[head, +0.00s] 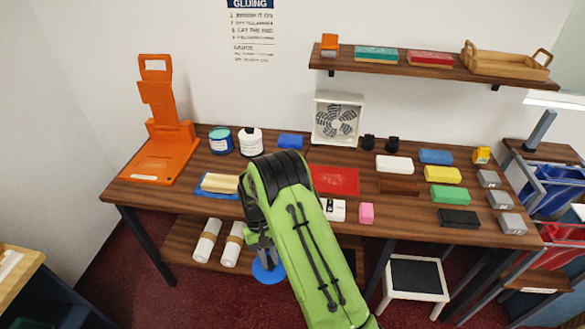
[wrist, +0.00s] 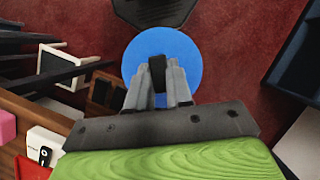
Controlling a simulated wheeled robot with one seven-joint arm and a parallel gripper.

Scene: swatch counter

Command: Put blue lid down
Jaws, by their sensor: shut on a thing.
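The blue lid (wrist: 190,52) is a round blue disc in the wrist view, with a dark knob (wrist: 157,70) at its middle. My gripper (wrist: 158,82) is shut on that knob, with one grey finger on each side. In the head view the lid (head: 266,271) shows as a blue patch below the counter's front edge, above the red floor. My gripper (head: 262,250) is mostly hidden there behind my green arm. A blue-and-white tub (head: 221,141) stands on the counter at the back left.
The wooden counter (head: 290,205) holds an orange stand (head: 165,150), a white tub (head: 250,142), a fan (head: 337,120), a red mat (head: 335,180) and several coloured blocks. A stool (head: 415,275) stands on the floor to the right. Rolls (head: 206,241) lie on a lower shelf.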

